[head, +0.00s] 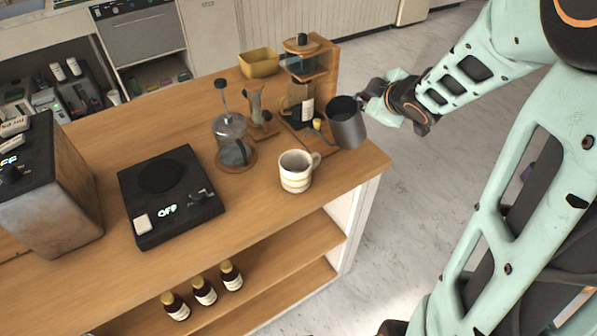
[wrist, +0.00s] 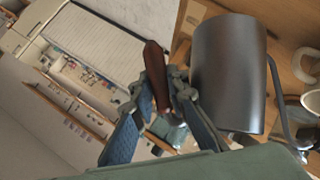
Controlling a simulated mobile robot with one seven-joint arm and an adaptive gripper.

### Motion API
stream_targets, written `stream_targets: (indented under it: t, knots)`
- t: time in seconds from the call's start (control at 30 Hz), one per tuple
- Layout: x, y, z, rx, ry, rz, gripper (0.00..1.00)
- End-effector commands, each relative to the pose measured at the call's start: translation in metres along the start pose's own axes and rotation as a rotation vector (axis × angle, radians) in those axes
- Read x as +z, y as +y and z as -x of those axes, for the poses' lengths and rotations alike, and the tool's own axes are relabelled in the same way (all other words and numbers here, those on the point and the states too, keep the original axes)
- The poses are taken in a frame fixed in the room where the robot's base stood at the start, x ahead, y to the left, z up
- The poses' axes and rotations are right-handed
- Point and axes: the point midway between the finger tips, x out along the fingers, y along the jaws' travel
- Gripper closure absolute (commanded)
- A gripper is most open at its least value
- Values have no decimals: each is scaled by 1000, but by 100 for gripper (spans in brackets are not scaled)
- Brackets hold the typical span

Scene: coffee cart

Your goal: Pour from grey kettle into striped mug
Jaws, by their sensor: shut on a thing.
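The grey kettle (head: 347,126) is held up over the right end of the cart top, tilted, with its spout toward the left. My gripper (head: 372,97) is shut on its brown handle, and the wrist view shows the fingers (wrist: 167,95) around that handle beside the kettle body (wrist: 228,75). The striped mug (head: 296,172), cream with tan bands, stands upright on the wooden top, to the left of and nearer than the kettle. Its handle faces right. The kettle is apart from the mug. The kettle's contents are hidden.
A glass French press (head: 231,140) and a pour-over stand (head: 304,85) are behind the mug. A yellow container (head: 259,63) is at the back. Bottles stand on the shelf below.

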Motion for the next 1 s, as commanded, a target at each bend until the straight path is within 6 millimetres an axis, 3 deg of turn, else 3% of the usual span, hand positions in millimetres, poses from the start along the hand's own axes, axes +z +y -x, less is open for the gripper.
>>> stream_targets:
  t: [1.0]
  knots:
    - [-6, 6, 6, 32, -6, 34, 100]
